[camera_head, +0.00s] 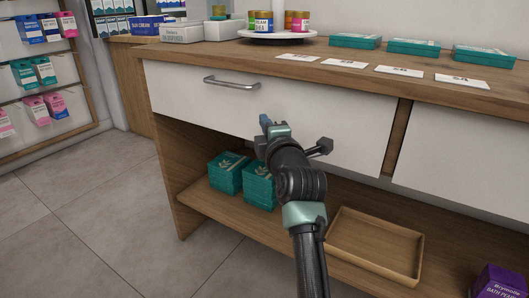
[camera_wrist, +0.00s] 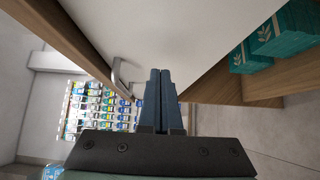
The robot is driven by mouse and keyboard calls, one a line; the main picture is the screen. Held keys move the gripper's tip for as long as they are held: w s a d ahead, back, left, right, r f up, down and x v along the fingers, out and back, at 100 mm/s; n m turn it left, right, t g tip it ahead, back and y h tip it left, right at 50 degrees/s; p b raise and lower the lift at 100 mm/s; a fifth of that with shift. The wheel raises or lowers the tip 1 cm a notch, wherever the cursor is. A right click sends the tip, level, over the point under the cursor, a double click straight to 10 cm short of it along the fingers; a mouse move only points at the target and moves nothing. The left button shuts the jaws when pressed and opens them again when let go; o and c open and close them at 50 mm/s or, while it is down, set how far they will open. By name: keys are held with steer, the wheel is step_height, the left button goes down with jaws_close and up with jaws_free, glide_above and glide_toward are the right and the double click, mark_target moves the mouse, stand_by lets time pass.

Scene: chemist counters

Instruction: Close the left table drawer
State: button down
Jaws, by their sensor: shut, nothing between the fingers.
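The left drawer (camera_head: 200,104) has a white front with a curved metal handle (camera_head: 231,83) near its top. Its front looks about level with the table frame, but I cannot tell whether a small gap is left. My gripper (camera_head: 265,119) is in front of the drawer's lower part, below and right of the handle. In the wrist view my gripper (camera_wrist: 160,72) has its two dark fingers side by side, shut with nothing between them. The handle (camera_wrist: 117,75) shows there just left of the fingers, and the white drawer front (camera_wrist: 150,30) is above them. Contact with the drawer is unclear.
The wooden tabletop (camera_head: 260,53) holds teal boxes (camera_head: 416,47), cards (camera_head: 343,63) and a white round stand (camera_head: 277,37). On the lower shelf are teal boxes (camera_head: 226,174) and a wooden tray (camera_head: 375,243). A right drawer (camera_head: 460,165) is alongside. Floor (camera_head: 90,210) at left is clear.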

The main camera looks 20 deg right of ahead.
steer(key=s+a+p, duration=0.3)
steer(key=s+p, duration=0.1)
steer(key=s, duration=0.7)
steer(key=s+a+r+m+t+y+p, duration=0.15)
steer(key=a+r, duration=0.25)
steer(key=r, duration=0.5)
steer(key=s+a+r+m+t+p, duration=0.25)
steer(key=a+r, duration=0.25)
steer(key=r, duration=0.3)
steer(key=s+a+r+m+t+y+p, duration=0.1)
steer(key=s+a+r+m+p, duration=0.2)
steer(key=r, duration=0.6)
steer(key=s+a+r+m+t+p, duration=0.25)
steer(key=s+r+m, duration=0.25)
steer(key=s+r, duration=0.25)
steer(key=s+a+r+m+t+p, duration=0.1)
steer(key=s+a+r+m+t, duration=0.1)
steer(key=s+a+r+m, duration=0.5)
step_height(320, 180, up, 39)
steer(key=w+d+n+p, duration=0.1)
steer(key=d+n+p, duration=0.1)
steer(key=p, duration=3.5)
steer(key=shift+w+d+r, duration=0.2)
steer(key=shift+d, duration=0.15)
